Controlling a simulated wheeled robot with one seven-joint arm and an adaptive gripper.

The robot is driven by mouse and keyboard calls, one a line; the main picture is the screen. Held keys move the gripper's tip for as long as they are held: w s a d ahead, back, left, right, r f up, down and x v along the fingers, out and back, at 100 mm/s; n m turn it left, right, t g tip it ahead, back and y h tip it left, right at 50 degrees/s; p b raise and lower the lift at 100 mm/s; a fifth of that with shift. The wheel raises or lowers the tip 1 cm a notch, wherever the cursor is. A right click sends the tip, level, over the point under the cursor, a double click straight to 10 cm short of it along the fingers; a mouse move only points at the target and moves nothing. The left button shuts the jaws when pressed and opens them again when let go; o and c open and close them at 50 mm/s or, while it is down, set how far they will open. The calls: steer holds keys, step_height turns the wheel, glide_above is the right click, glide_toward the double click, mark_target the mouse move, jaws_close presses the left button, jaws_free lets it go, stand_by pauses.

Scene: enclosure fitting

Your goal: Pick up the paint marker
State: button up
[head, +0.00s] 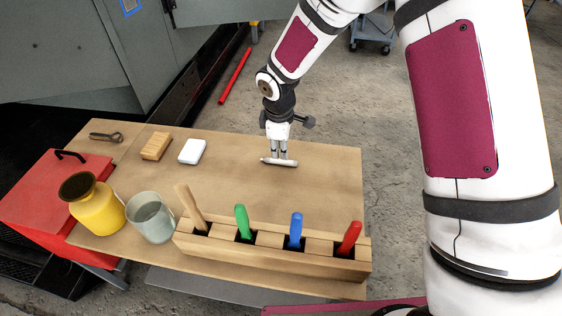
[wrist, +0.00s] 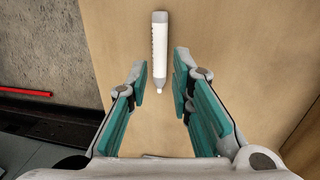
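The paint marker (head: 287,163) is a white, slim cylinder lying on the wooden table top (head: 320,190), near its back edge. In the wrist view the marker (wrist: 160,48) points toward me, its narrow tip end appearing between the fingers and its body reaching beyond them. My gripper (head: 280,154) points down over the marker. In the wrist view its teal-padded fingers (wrist: 160,74) are open, with a gap on each side of the marker. I cannot tell how high the fingertips are above the table.
A wooden block (head: 271,252) with several coloured handles stands along the front edge. A yellow vase (head: 97,207), a grey cup (head: 150,220), a white box (head: 192,151), a wooden brush (head: 156,146) and a red toolbox (head: 38,190) are at left. The table's middle is clear.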

mark_target(282, 161)
steer(key=shift+w+d+f, duration=0.1)
steer(key=shift+w+f, duration=0.15)
steer(key=shift+f, duration=1.2)
steer(key=shift+w+f, duration=0.2)
steer(key=shift+f, duration=1.2)
jaws_close()
